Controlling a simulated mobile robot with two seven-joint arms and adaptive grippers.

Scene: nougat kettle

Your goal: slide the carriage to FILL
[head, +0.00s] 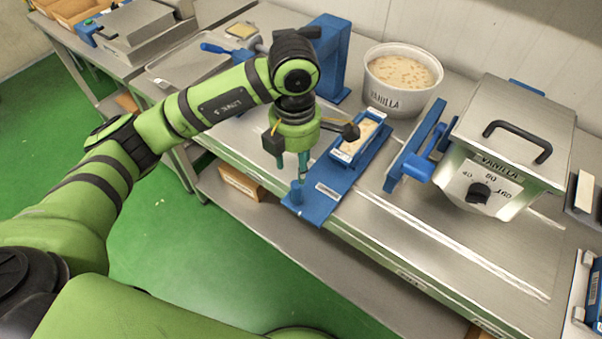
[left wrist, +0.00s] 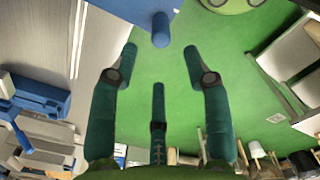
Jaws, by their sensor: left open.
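The blue carriage (head: 323,204) sits on the rail at the front of the steel bench. It carries a white-rimmed tray (head: 350,149) of pale mix. A short blue upright knob (head: 296,190) stands at its front left end. My left gripper (head: 291,174) points down just above the knob, open. In the left wrist view the spread green fingers (left wrist: 160,50) have the knob (left wrist: 160,27) ahead, between the two upper fingertips; whether any finger touches it cannot be told. No FILL mark is readable. My right gripper is not in view.
A steel kettle (head: 515,125) with a blue-handled valve and dial stands right of the carriage. A tub marked VANILLA (head: 400,83) and a blue upright stand (head: 329,55) are behind. The rail (head: 450,252) is clear to the right.

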